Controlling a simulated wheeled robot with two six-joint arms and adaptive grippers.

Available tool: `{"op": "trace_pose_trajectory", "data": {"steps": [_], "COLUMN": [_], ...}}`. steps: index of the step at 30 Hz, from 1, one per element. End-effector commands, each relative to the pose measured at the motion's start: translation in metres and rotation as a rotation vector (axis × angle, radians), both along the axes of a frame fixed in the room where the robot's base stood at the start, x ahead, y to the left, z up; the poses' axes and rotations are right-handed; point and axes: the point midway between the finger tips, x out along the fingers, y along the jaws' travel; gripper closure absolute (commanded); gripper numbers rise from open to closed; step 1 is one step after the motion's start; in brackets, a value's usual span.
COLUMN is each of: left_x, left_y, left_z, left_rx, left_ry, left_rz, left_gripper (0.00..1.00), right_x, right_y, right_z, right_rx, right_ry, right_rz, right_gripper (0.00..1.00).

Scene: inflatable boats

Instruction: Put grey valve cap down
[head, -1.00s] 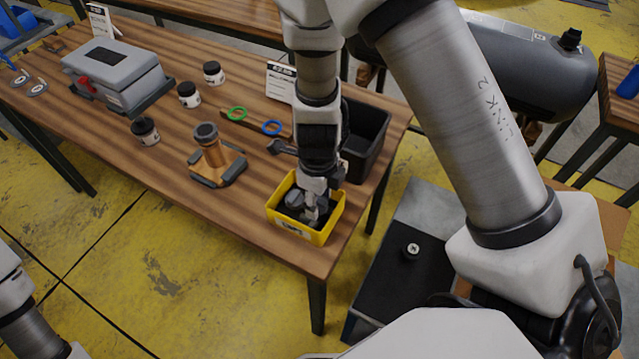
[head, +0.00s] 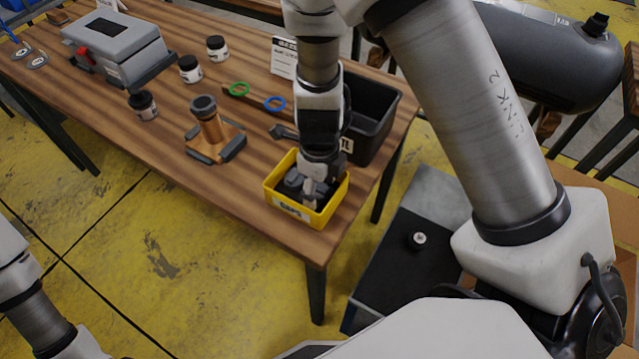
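A yellow bin (head: 315,219) stands at the near right corner of the wooden table. My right gripper (head: 309,195) points down into this bin, its fingers below or about level with the rim. Dark grey pieces (head: 293,182) show in the bin beside the fingers. I cannot tell which of them is the grey valve cap, or whether the fingers hold it. The fingers are small and partly hidden by the gripper body, so their opening is unclear. Part of my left arm shows at the lower left; its gripper is out of view.
A black bin (head: 376,138) stands just behind the yellow one. A bronze-coloured fitting (head: 212,133), green ring (head: 238,89), blue ring (head: 274,103), several dark-lidded jars (head: 190,70) and a grey case (head: 115,50) are to the left.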

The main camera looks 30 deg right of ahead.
Motion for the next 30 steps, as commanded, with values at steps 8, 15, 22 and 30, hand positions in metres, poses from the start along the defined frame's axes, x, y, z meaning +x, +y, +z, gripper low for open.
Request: {"op": "trace_pose_trajectory", "data": {"steps": [8, 15, 22, 30], "left_x": [0.000, 0.000, 0.000, 0.000], "left_y": [0.000, 0.000, 0.000, 0.000], "left_z": [0.001, 0.020, 0.035, 0.038], "left_rx": [0.000, 0.000, 0.000, 0.000], "left_ry": [0.000, 0.000, 0.000, 0.000], "left_rz": [0.000, 0.000, 0.000, 0.000], "left_gripper": [0.60, 0.60, 0.60, 0.60], "right_x": [0.000, 0.001, 0.001, 0.000], "right_y": [0.000, 0.000, 0.000, 0.000], "right_z": [0.001, 0.038, 0.097, 0.128], "right_rx": [0.000, 0.000, 0.001, 0.001], "right_ry": [0.000, -0.004, -0.005, -0.001], "right_rz": [0.000, 0.000, 0.000, -0.001], "right_gripper": [0.29, 0.29, 0.29, 0.29]}}
